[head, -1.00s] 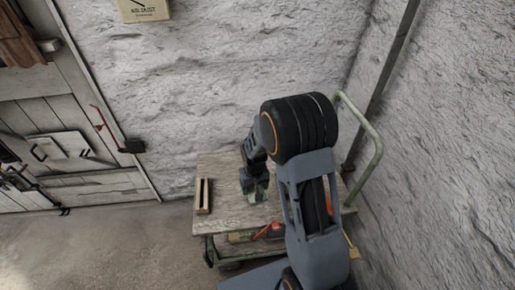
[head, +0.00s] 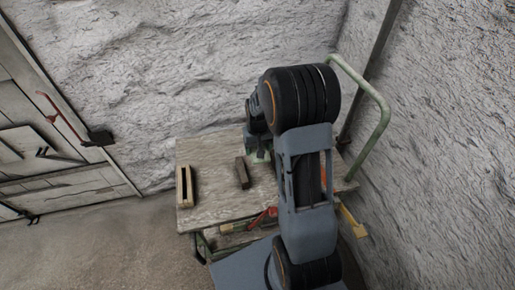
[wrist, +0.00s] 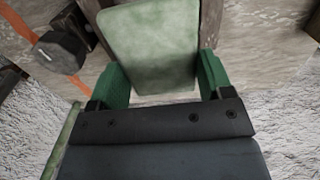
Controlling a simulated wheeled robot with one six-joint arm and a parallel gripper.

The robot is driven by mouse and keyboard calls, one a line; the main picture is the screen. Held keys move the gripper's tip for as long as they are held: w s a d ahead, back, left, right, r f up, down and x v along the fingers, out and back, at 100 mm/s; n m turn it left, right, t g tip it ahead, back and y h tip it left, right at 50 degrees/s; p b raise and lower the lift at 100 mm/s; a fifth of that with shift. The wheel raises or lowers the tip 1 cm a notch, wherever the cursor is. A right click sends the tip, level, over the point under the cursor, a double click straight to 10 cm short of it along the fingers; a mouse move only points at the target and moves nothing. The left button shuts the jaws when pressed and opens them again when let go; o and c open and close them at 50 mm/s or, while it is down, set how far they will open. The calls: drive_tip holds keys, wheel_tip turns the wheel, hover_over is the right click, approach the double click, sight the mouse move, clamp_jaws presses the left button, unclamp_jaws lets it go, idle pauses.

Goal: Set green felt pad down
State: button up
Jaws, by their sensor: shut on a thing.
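The green felt pad (wrist: 150,42) is a pale green, flat, rounded rectangle between the green-tipped fingers of my gripper (wrist: 161,78) in the wrist view. My gripper is shut on it. In the head view a small green patch of the pad (head: 262,157) shows below my wrist, over the back right part of the wooden cart top (head: 215,160). My arm hides most of the pad and the fingers there. I cannot tell whether the pad touches the cart top.
A dark brown block (head: 242,172) stands left of my gripper on the cart. A pale slotted wooden piece (head: 184,187) is at the cart's left end. A green push rail (head: 378,125) rises at the right. Red and yellow things lie on the lower shelf. Rough walls stand behind and right.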

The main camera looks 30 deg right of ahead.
drive_tip(key=shift+s, duration=0.1)
drive_tip(key=b, duration=0.4)
hover_over(257, 171)
drive_tip(key=shift+d+f, duration=0.2)
drive_tip(key=shift+f, duration=2.65)
drive_tip(key=shift+f+b, duration=2.3)
drive_tip(key=shift+f, duration=1.1)
drive_tip(key=o, duration=0.9)
drive_tip(key=shift+a, duration=0.1)
drive_tip(key=shift+r, duration=0.1)
drive_tip(key=shift+r+p, duration=1.65)
drive_tip(key=shift+r, duration=0.35)
